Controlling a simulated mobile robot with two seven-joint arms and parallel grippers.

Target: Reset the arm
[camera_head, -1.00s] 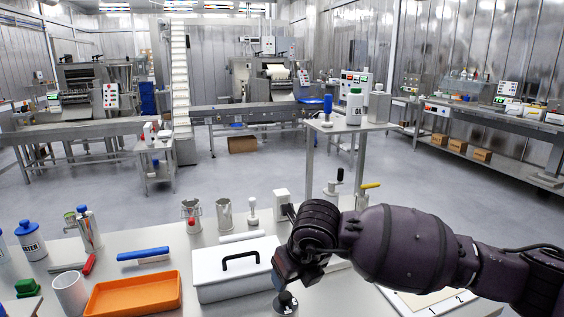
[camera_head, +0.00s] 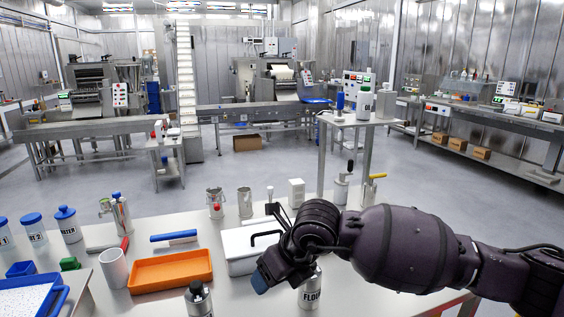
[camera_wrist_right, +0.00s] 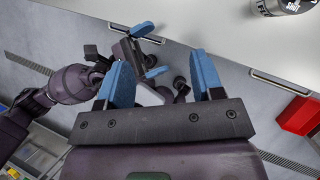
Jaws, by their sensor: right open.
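My right arm comes in from the right in the head view and stays above the table (camera_head: 215,290). My left arm is not in the head view.
A bottle labelled as flour (camera_head: 310,290) stands close to the right gripper. An orange tray (camera_head: 172,271), a white cup (camera_head: 114,268) and a metal-topped bottle (camera_head: 198,299) stand left of it. A red bin (camera_wrist_right: 300,116) is at the right of the wrist view.

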